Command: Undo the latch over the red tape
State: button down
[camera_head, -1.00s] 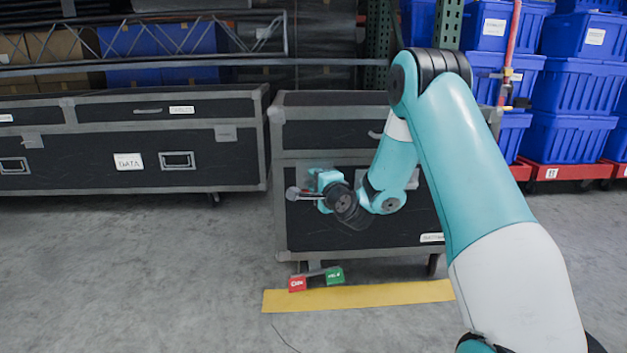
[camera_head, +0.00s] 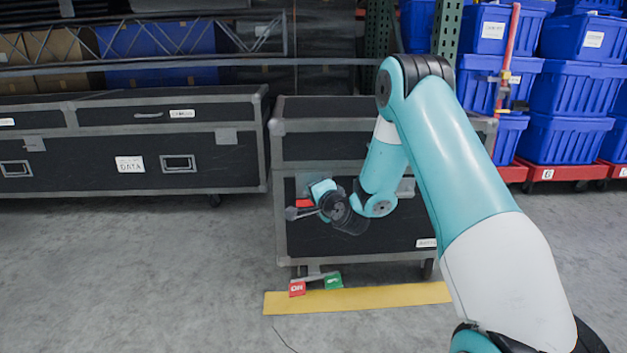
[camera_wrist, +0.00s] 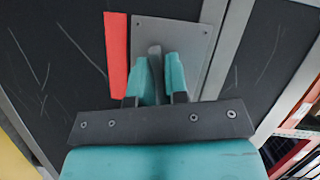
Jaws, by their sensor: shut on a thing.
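The latch is a grey plate (camera_wrist: 190,45) with a grey lever (camera_wrist: 155,62), on the front of a black case (camera_head: 345,228) with grey edging. A strip of red tape (camera_wrist: 117,55) lies beside the plate in the wrist view; in the head view the tape (camera_head: 304,203) shows just below the plate. My gripper (camera_wrist: 158,78) is shut on the lever, one teal finger on each side of it. In the head view my gripper (camera_head: 318,210) is at the case's left front and partly hides the latch. Whether the latch is undone I cannot tell.
A second grey latch plate (camera_head: 405,187) is further right on the case. A long black case (camera_head: 90,165) stands left; blue totes (camera_head: 565,140) are stacked right.

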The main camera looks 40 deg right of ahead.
jog(key=n+p, duration=0.1)
jog(key=p, duration=0.2)
jog(key=n+g+p, duration=0.1)
jog(key=p, duration=0.2)
jog(key=r+n+p, duration=0.1)
jog(key=p, duration=0.2)
jog(key=shift+d+n+g+h, duration=0.1)
jog(key=shift+n+g+h, duration=0.2)
jog(key=shift+g, duration=0.1)
jog(key=n+p, duration=0.1)
jog(key=n+g+p, duration=0.1)
jog(key=p, duration=0.1)
jog(key=shift+f+h, duration=0.25)
jog(key=shift+h, duration=0.15)
jog(key=shift+f+n+g+h, duration=0.25)
jog(key=shift+n+g+h, duration=0.25)
jog(key=shift+n, duration=0.4)
jog(key=n+g+h+b, duration=0.1)
jog(key=n, duration=0.2)
jog(key=shift+h, duration=0.4)
jog(key=shift+r, duration=0.1)
jog(key=c, duration=1.2)
grip_release()
jog(key=shift+c, duration=0.2)
